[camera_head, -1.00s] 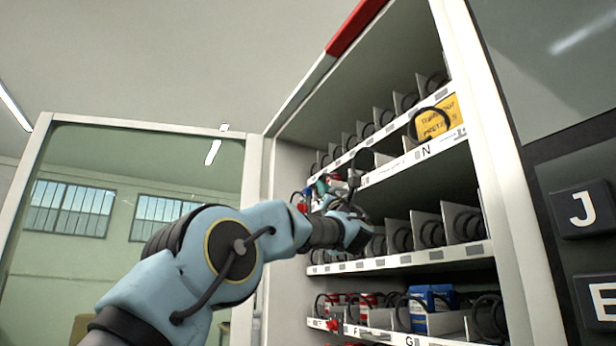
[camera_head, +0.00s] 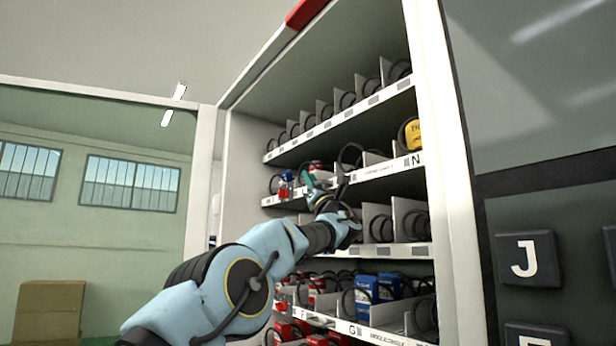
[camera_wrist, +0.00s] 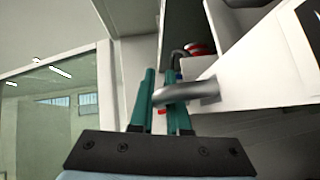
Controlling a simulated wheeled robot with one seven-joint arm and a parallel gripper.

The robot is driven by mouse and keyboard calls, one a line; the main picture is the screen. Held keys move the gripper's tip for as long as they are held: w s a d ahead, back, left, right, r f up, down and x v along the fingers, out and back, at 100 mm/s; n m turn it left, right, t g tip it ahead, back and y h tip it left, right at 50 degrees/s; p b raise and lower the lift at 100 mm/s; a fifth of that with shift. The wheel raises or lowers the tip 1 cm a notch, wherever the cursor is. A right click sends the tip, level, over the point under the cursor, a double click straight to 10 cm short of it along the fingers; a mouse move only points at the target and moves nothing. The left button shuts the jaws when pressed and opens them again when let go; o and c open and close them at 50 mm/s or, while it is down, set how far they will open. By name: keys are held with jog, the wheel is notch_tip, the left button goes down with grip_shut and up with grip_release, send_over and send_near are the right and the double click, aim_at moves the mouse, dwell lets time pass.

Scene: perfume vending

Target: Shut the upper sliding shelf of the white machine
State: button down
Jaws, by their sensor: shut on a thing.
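The white machine (camera_head: 430,130) stands open, with several shelves seen from below. The upper sliding shelf, with the letter N on its white front strip (camera_head: 385,170), lies below the top row and looks roughly in line with its neighbours. I cannot tell whether it is fully in. My gripper (camera_head: 312,183) is at this shelf's front, left of the letter N. In the wrist view its teal fingers (camera_wrist: 160,100) are shut on a grey bar (camera_wrist: 196,92) beside the white strip (camera_wrist: 245,80). The bar's far end is partly hidden by a finger.
A top row (camera_head: 340,115) runs above, and a lower shelf (camera_head: 400,250) below with black coils. Red and blue boxes (camera_head: 375,290) stand further down. The machine's glazed door (camera_head: 110,150) is open at the left. Large J and E keys (camera_head: 527,258) are at the right.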

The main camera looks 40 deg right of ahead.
jog(key=shift+s+d, duration=0.1)
jog(key=shift+d, duration=0.05)
jog(key=c, duration=1.2)
grip_release()
jog(key=shift+d, duration=0.2)
jog(key=shift+o, duration=0.2)
jog(key=b+v, duration=0.8)
jog(key=v, duration=0.3)
jog(key=shift+b, duration=0.35)
jog(key=shift+a+m+h, duration=0.1)
jog(key=shift+m+h, duration=0.2)
jog(key=shift+h, duration=0.2)
